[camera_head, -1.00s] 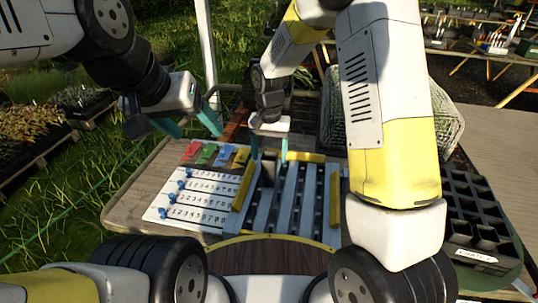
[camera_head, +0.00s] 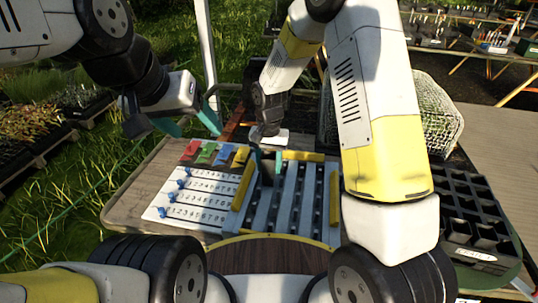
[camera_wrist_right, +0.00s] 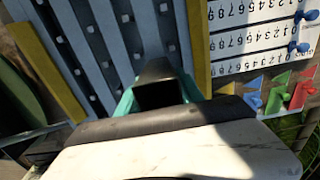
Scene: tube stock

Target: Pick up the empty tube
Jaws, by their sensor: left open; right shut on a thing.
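The tube (camera_wrist_right: 160,92) is black and square, with a dark, hollow-looking mouth facing the camera in the right wrist view. My right gripper (camera_head: 266,160) is shut on it. In the head view the tube (camera_head: 267,178) hangs upright between the teal fingers, at the left part of the railed rack (camera_head: 290,200). Whether its bottom touches the rack is hidden. The rack has pale blue rails and yellow bars. My left gripper (camera_head: 190,122) is open and empty, above the table's back left edge.
A white number board (camera_head: 195,200) with blue pegs lies left of the rack. Red, green, blue and yellow clips (camera_head: 212,153) lie behind it. A black celled tray (camera_head: 470,205) stands at the right. A wire basket (camera_head: 440,115) is behind my right arm.

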